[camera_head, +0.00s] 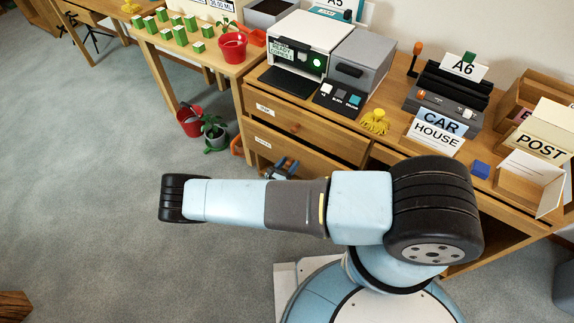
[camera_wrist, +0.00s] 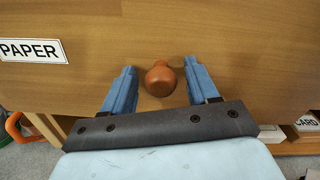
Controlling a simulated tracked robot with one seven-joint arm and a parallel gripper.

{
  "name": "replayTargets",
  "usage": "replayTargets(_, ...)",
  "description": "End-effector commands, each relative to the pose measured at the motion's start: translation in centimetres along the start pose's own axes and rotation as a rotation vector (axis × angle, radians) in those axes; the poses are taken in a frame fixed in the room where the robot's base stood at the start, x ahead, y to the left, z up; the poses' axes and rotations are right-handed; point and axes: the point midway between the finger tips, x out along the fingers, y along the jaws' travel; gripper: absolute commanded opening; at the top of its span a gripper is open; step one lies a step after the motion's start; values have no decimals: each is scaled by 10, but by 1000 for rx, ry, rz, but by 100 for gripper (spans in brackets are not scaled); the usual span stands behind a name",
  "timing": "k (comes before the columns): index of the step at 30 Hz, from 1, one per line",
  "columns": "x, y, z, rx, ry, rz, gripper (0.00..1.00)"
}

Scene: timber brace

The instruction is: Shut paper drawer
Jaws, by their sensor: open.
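The paper drawer shows in the wrist view as a wooden front (camera_wrist: 230,50) with a white PAPER label (camera_wrist: 32,50) at left and a round orange-brown knob (camera_wrist: 160,78). My gripper (camera_wrist: 157,85) is open, with one blue finger on each side of the knob and visible gaps between. In the head view my gripper (camera_head: 283,168) is low in front of the lower drawer (camera_head: 318,170) of the wooden desk, partly hidden by my arm. The small drawer labels are unreadable there. I cannot tell how far the drawer stands out.
The upper drawer (camera_head: 325,133) has its own knob. Open carpet lies at left.

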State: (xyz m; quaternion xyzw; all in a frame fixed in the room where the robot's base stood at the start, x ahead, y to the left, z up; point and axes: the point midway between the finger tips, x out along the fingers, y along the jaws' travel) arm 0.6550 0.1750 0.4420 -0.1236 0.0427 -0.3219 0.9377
Motion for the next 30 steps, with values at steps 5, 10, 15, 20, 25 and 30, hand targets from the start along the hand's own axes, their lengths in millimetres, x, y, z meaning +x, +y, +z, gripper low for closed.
replayTargets(5, 0, 0, 0, 0, 0, 0, 50)
replayTargets(10, 0, 0, 0, 0, 0, 0, 33)
replayTargets(15, 0, 0, 0, 0, 0, 0, 17)
replayTargets(20, 0, 1, 0, 1, 0, 1, 2)
replayTargets(25, 0, 1, 0, 1, 1, 2, 0)
replayTargets(30, -1, 2, 0, 1, 1, 3, 0)
